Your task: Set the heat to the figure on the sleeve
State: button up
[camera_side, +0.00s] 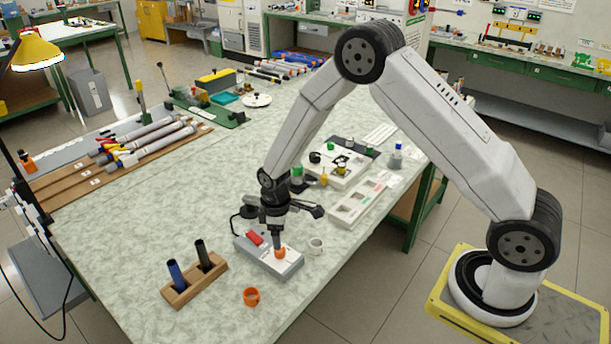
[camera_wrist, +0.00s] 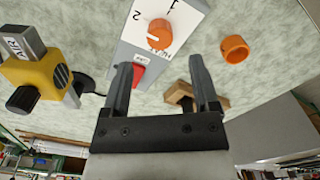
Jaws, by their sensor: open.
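The grey heat box (camera_side: 268,258) has an orange knob (camera_side: 280,253) and a red switch (camera_side: 255,238). In the wrist view the knob (camera_wrist: 160,33) sits on a white face with the figures 1 and 2 and a HEAT label. A pale mark shows on the knob's lower left; its exact setting is unclear. My gripper (camera_side: 279,243) is over the knob, pointing down. Its two fingers (camera_wrist: 161,65) are apart with nothing between the tips. A short orange ring (camera_side: 251,297) lies beside the box, also in the wrist view (camera_wrist: 235,48); no figure is readable on it.
A wooden holder (camera_side: 194,281) carries a blue rod (camera_side: 177,274) and a black rod (camera_side: 203,255). A small white cup (camera_side: 316,246) stands right of the box. A yellow tool (camera_wrist: 38,70) marked AIR shows in the wrist view. The bench's left middle is clear.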

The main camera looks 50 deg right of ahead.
aim_at(280, 252)
jog(key=shift+f, duration=2.75)
grip_shut()
